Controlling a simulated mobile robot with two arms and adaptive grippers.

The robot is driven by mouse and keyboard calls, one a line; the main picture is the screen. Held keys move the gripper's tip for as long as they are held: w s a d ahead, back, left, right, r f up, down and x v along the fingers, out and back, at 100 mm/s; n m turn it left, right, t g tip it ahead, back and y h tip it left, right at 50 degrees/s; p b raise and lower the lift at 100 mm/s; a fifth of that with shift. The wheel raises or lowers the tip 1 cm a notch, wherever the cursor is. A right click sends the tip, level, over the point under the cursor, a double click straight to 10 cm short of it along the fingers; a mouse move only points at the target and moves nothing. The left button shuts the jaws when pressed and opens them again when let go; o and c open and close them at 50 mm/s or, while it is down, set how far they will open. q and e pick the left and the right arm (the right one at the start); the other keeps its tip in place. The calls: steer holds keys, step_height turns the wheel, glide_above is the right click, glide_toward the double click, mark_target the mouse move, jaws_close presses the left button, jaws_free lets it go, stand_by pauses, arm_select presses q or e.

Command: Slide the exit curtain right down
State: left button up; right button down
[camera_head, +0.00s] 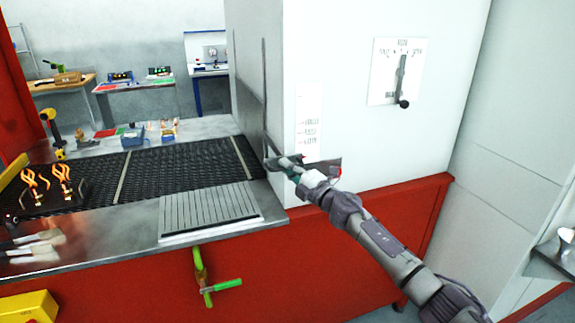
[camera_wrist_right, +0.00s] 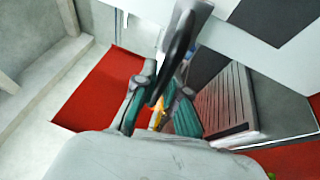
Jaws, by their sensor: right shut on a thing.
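My right gripper (camera_head: 283,165) is at the lower front corner of the white housing (camera_head: 350,60), beside the mesh belt (camera_head: 165,165). In the right wrist view the right gripper (camera_wrist_right: 160,100) has its teal fingers shut on a dark, long handle (camera_wrist_right: 178,45). The grey end face (camera_head: 248,75) of the housing, where the exit curtain appears to be, stands over the belt and has a dark upright slot (camera_head: 264,85). The gripper and arm hide part of the handle, and the curtain's lower edge is not clear. My left gripper is out of view.
A lever plate (camera_head: 398,72) and a labelled strip (camera_head: 309,120) are on the housing front. A ribbed plate (camera_head: 210,210) lies before the belt. A green-handled valve (camera_head: 205,280) sticks out from the red base (camera_head: 300,255). A burner tray (camera_head: 55,190) stands at left.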

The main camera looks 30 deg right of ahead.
steer(key=shift+a+f, duration=0.1)
steer(key=shift+f, duration=0.3)
steer(key=c, duration=1.2)
jaws_free()
steer(key=shift+s+r, duration=0.1)
steer(key=v, duration=1.2)
steer(key=shift+d, duration=0.2)
